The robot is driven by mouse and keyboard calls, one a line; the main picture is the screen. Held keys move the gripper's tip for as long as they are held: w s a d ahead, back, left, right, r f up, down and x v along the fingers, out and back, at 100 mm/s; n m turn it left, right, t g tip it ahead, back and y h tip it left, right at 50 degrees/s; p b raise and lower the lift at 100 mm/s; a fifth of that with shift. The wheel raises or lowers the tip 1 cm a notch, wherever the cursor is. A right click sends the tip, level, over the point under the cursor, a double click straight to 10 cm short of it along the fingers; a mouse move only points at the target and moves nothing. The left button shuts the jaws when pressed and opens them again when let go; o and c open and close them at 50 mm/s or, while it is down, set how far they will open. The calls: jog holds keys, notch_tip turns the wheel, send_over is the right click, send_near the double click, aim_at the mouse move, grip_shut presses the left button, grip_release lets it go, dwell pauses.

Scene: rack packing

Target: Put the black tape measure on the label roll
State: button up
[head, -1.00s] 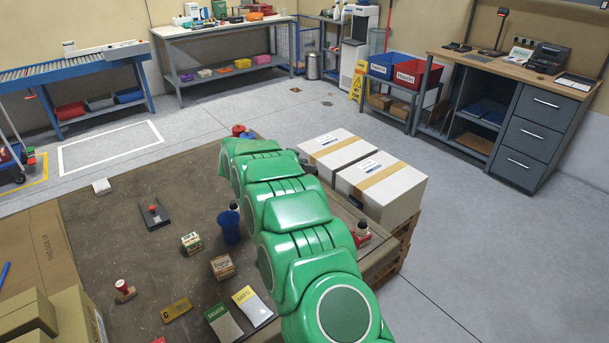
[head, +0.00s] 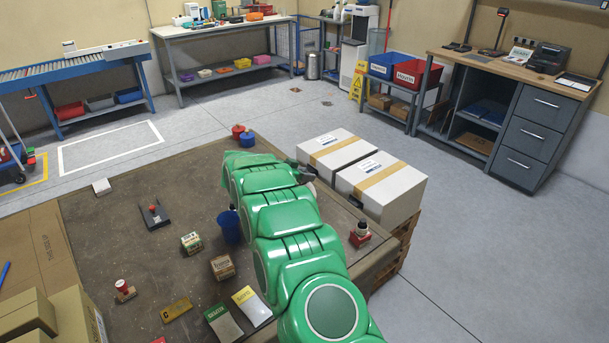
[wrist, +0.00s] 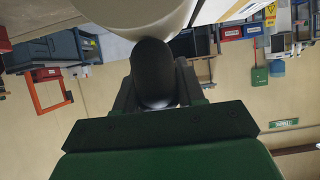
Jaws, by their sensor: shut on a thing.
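My gripper (wrist: 155,92) is shut on a black rounded thing (wrist: 154,65), which looks like the black tape measure, between its two dark fingers. A smooth white round thing (wrist: 135,14) lies just beyond it in the wrist view and looks like the label roll; I cannot tell whether the two touch. In the head view my gripper (head: 304,173) shows only as a dark bit at the right of my green arm, beside the white boxes. A small pale edge (head: 312,187) shows under it, possibly the roll. My arm hides the rest.
Two white cartons (head: 383,187) stand just right of the brown table (head: 130,240). A red stamp with a dark bottle-like top (head: 360,234) is near the right edge. Small boxes and packets lie in front.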

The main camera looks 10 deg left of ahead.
jog(key=o, duration=1.2)
jog(key=shift+f, duration=0.1)
jog(key=shift+c, duration=0.2)
